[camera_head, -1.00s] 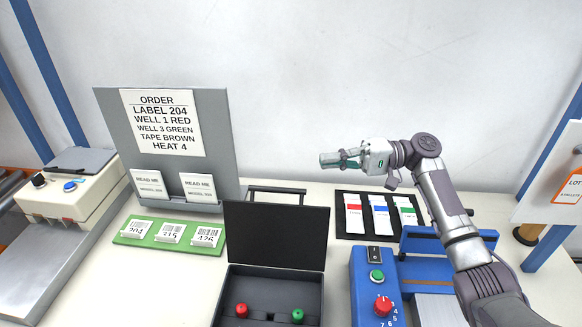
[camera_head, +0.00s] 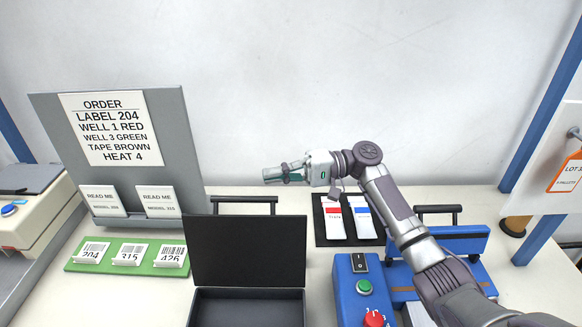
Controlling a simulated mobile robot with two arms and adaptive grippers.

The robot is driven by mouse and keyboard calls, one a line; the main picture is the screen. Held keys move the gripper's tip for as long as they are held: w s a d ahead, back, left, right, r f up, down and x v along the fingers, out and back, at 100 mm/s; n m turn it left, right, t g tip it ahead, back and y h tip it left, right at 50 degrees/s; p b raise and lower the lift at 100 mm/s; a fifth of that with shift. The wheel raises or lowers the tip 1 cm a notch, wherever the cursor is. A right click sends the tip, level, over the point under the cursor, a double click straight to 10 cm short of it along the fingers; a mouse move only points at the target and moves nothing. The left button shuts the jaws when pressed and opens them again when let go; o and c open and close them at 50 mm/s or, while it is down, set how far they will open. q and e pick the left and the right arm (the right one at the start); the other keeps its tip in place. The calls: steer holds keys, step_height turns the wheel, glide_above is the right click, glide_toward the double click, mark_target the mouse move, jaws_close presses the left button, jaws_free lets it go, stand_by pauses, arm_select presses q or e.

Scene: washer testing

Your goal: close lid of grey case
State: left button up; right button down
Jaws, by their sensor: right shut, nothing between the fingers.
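The grey case (camera_head: 196,309) is at the bottom centre, a dark open box cut off by the picture's lower edge. Its flat dark lid (camera_head: 247,250) is open and stands nearly upright at the back of the box. My right gripper (camera_head: 273,174) is above the lid's top edge, towards its right side, and appears apart from it. Its fingers are shut and empty and point left. My left gripper is not in view.
A grey board with an order sheet (camera_head: 112,128) stands left, with a green label tray (camera_head: 75,266) before it. A dark mat with colored strips (camera_head: 320,237), a blue control box (camera_head: 347,287) and a blue-framed device (camera_head: 462,245) are right, under my arm.

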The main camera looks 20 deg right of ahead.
steer(key=s+a+p, duration=0.3)
steer(key=a, duration=0.2)
steer(key=shift+a+f, duration=0.15)
stand_by(0.3)
